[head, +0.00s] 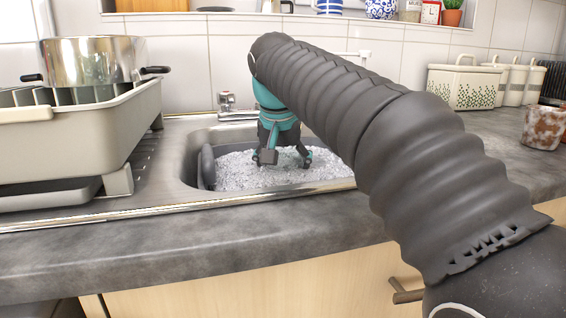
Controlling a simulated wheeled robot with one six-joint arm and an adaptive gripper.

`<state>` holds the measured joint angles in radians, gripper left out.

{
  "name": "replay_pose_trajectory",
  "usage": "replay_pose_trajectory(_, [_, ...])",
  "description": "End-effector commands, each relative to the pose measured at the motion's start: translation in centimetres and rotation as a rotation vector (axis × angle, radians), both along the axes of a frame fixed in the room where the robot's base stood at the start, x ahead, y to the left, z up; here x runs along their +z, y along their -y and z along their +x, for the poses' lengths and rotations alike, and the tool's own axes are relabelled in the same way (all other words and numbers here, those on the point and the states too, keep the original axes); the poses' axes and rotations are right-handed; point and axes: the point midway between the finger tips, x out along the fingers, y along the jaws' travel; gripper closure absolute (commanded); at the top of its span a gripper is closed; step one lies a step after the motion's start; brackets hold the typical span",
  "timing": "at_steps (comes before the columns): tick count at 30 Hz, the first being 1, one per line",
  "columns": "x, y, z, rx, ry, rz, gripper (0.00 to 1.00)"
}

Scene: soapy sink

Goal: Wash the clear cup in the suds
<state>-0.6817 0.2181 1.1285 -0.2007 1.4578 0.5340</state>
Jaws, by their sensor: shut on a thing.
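My gripper (283,158) points down into the sink (190,178), with its fingertips at the surface of the white suds (238,175). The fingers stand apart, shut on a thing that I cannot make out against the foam. The clear cup does not show plainly in the head view; the fingers and suds hide what is held. My arm crosses the view from the lower right and covers the right part of the sink.
A dark grey flat object (206,166) leans at the sink's left wall. A dish rack (70,135) with a steel pot (92,60) stands left. The tap (228,104) is behind the sink. A stained cup (543,126) and white canisters (512,80) stand right. The front counter is clear.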

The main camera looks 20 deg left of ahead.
Motion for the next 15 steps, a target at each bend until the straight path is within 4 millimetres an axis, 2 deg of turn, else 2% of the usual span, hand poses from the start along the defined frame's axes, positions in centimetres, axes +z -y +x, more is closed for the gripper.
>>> replay_pose_trajectory(1, [-0.9, 0.0, 0.0, 0.000, 0.001, 0.000, 0.77])
replay_pose_trajectory(6, [-2.6, 0.0, 0.0, 0.000, 0.001, 0.001, 0.77])
replay_pose_trajectory(15, [-5.0, 0.0, 0.0, 0.000, 0.002, 0.001, 0.77])
